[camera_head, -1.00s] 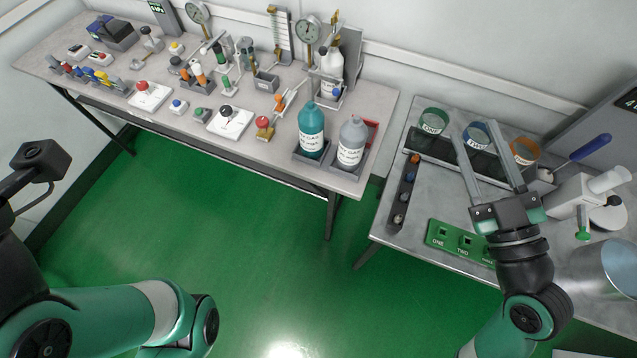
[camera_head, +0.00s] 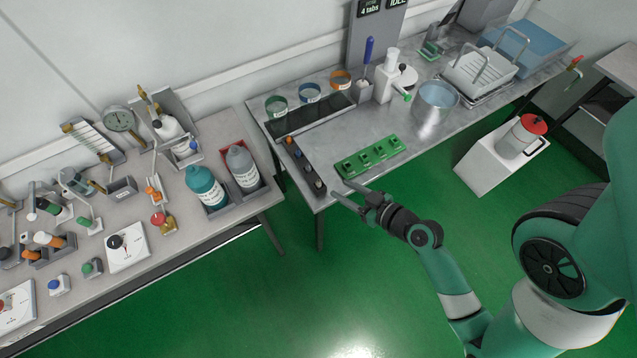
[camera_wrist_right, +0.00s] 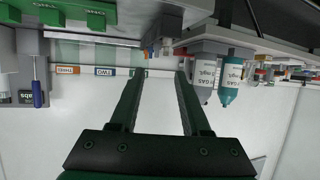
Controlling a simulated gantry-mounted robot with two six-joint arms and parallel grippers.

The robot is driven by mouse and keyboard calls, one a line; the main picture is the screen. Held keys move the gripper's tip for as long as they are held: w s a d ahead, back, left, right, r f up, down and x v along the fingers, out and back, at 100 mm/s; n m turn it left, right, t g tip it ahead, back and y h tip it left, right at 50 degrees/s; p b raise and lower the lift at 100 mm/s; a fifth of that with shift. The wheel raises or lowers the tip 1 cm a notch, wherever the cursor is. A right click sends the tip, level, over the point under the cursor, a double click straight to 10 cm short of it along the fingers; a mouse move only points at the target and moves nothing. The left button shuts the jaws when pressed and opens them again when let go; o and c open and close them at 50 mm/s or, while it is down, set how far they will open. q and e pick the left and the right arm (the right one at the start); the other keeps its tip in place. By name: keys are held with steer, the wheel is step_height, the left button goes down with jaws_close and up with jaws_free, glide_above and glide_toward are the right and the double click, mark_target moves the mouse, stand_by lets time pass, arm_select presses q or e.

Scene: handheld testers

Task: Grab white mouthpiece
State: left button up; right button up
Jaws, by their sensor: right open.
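A narrow dark rack (camera_head: 303,162) holds a row of small pieces at the left end of the metal table. A pale piece (camera_head: 318,184), which may be the white mouthpiece, sits at its near end; orange and blue pieces are farther back. My right gripper (camera_head: 341,189) is open, its fingertips just right of the rack's near end. In the right wrist view, the fingers (camera_wrist_right: 158,76) are apart with nothing between them. My left gripper is out of view.
A green block with sockets (camera_head: 370,156) lies right of the rack. Teal (camera_head: 205,187) and grey (camera_head: 242,168) bottles stand on the left bench. A gap separates the tables.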

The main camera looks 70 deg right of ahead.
mark_target(320, 182)
steer(key=x, duration=0.4)
steer(key=a+x, duration=0.1)
steer(key=x, duration=0.1)
steer(key=shift+w+f+b, duration=0.4)
steer(key=shift+f, duration=0.1)
steer(key=shift+w+d+f, duration=0.1)
steer(key=shift+w+d, duration=0.15)
steer(key=shift+w, duration=0.15)
steer(key=shift+s, duration=0.1)
jaws_close()
